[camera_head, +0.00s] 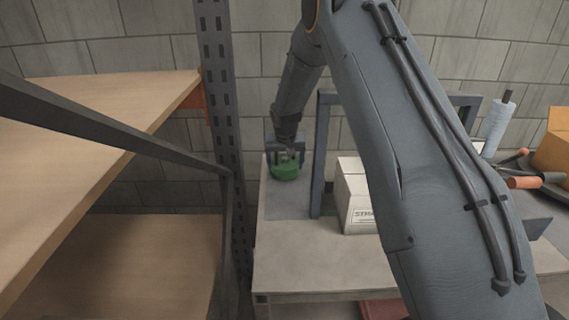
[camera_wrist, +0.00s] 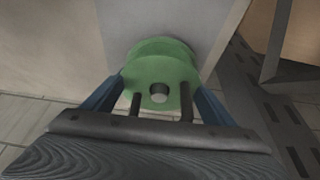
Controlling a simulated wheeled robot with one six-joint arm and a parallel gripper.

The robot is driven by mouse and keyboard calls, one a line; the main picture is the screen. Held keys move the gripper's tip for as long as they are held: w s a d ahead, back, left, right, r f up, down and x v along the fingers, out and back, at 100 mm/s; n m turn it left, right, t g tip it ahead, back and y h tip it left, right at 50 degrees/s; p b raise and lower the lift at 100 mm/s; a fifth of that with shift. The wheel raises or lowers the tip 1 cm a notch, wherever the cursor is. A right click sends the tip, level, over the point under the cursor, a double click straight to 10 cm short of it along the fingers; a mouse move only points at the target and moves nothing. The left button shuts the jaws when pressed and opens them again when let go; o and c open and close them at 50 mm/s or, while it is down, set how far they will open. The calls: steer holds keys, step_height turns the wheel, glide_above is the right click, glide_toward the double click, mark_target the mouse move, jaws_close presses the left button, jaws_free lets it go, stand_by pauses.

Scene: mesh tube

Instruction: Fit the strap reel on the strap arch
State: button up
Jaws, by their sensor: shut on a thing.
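The green strap reel (camera_head: 285,172) is at the left end of the bench, in front of the wall. My gripper (camera_head: 287,153) reaches down from above and is shut on it. In the wrist view the reel (camera_wrist: 160,68) lies between the blue jaws of my gripper (camera_wrist: 158,100), with a round grey stub at its centre. I cannot tell whether the reel touches the surface below. The strap arch (camera_head: 318,155) is a blue-grey upright frame just right of the reel. My arm hides much of its middle.
A white labelled box (camera_head: 356,200) stands on the bench (camera_head: 310,262) right of the arch's left post. A perforated rack post (camera_head: 220,110) and wooden shelves (camera_head: 100,110) are close on the left. A blue roll (camera_head: 497,125) and an orange box (camera_head: 556,145) are far right.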

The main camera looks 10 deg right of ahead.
steer(key=shift+f+b, duration=0.3)
steer(key=shift+f, duration=0.15)
stand_by(0.5)
steer(key=o, duration=1.5)
